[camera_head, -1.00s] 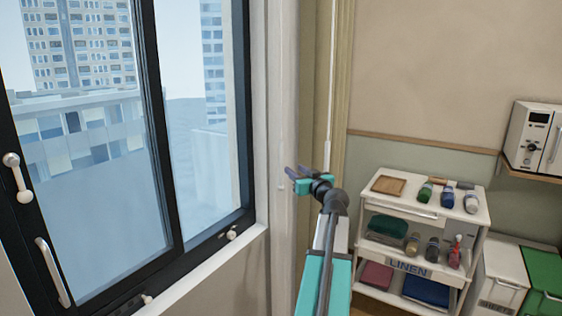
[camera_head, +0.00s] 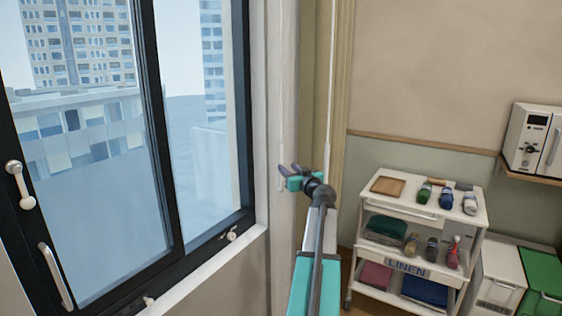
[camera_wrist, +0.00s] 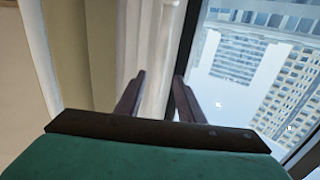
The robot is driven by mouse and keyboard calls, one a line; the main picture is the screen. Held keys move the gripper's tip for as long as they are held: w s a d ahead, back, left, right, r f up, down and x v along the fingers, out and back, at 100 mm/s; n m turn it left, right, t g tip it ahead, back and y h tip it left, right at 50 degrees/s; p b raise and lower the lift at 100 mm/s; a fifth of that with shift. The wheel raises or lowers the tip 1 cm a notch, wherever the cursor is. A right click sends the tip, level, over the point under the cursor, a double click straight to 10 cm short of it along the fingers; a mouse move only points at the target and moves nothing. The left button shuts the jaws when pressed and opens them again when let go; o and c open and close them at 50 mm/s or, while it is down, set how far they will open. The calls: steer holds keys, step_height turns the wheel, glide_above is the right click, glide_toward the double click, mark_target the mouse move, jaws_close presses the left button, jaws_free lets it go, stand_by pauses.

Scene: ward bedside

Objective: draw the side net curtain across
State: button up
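The side net curtain (camera_head: 284,80) hangs as a narrow pale bunch at the right side of the window. In the wrist view its whitish folds (camera_wrist: 158,50) show ahead, partly between my fingers. My gripper (camera_head: 289,168) is in front of the curtain's lower visible part, fingers pointing at it. In the wrist view my gripper (camera_wrist: 157,92) has its two dark fingers well apart, with nothing clamped. I cannot tell whether the fingertips touch the cloth. A thin white wand or cord (camera_head: 279,120) hangs along the curtain, its lower end close to my fingertips.
The dark-framed window (camera_head: 160,130) with handles and a white sill (camera_head: 205,268) is on the left. A second thin white cord (camera_head: 331,80) hangs right of the curtain. A linen trolley (camera_head: 412,208) with bottles and towels stands at the right, beside bins (camera_head: 500,275).

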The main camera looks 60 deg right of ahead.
mark_target(282, 163)
steer(key=shift+p+x, duration=1.5)
steer(key=shift+x, duration=2.55)
